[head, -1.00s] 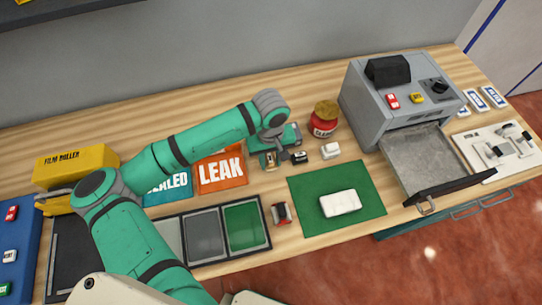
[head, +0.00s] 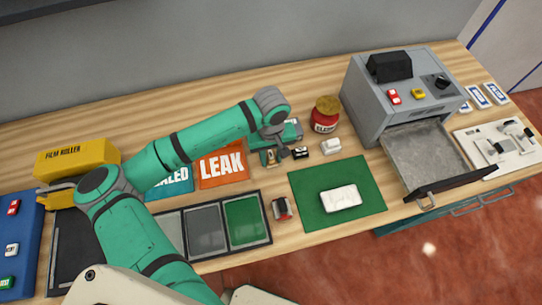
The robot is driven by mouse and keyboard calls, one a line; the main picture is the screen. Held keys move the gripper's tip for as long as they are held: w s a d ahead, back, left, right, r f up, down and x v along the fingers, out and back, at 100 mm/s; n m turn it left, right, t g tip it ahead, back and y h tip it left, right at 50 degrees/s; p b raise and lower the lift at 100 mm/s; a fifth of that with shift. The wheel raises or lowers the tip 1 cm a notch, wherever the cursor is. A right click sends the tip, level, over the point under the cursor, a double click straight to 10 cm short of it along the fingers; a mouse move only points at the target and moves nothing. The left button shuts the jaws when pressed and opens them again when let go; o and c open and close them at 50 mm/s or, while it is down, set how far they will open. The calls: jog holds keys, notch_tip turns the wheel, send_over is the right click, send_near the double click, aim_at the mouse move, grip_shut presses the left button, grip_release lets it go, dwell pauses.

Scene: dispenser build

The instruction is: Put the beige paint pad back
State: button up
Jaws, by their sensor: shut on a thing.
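A small pad with a tan or beige face (head: 270,158) is at the back middle of the table in the head view, just right of the orange LEAK card. My gripper (head: 276,155) is down at this pad and shut on it. The arm's wrist and the green hand partly cover the grip, so I cannot tell whether the pad touches the table. A black pad (head: 301,152) and a white pad (head: 330,146) stand just right of my gripper. A red-and-dark pad (head: 283,208) stands nearer the front.
A green mat (head: 310,205) bears a white block (head: 341,197). A red jar (head: 325,120) stands behind the pads. The grey dispenser (head: 362,115) has its tray (head: 437,185) pulled out at right. A black tray (head: 268,228) with coloured panels lies in front.

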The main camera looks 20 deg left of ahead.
jog(key=shift+f, duration=0.35)
jog(key=o, duration=1.7)
jog(key=shift+r, duration=0.15)
jog(key=shift+d+r, duration=0.1)
jog(key=shift+r, duration=3.75)
